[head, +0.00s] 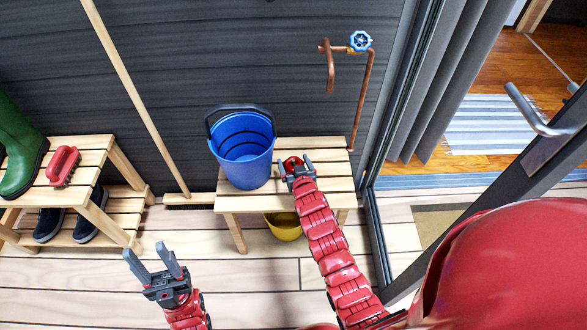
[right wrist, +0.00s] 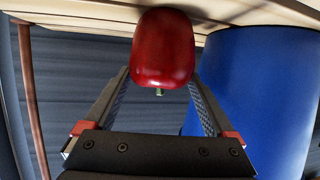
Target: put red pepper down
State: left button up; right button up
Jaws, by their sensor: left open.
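The red pepper (head: 292,162) is at the wooden bench (head: 325,182), just right of the blue bucket. In the right wrist view the red pepper (right wrist: 163,50) is between the two fingers, its stem towards the palm. My right gripper (head: 297,170) has a finger on each side of it, close against it. It is at the bench top; I cannot tell whether its underside touches the slats. My left gripper (head: 155,258) is open and empty above the floor at lower left.
The blue bucket (head: 243,150) stands on the bench's left part; the bench's right part is bare. A yellow bucket (head: 284,227) is below. Copper pipes (head: 362,100) rise behind. A rack (head: 92,150) with a boot, brush and shoes stands left; a door (head: 535,155) is right.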

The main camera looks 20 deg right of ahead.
jog(key=shift+r, duration=0.1)
jog(key=c, duration=1.1)
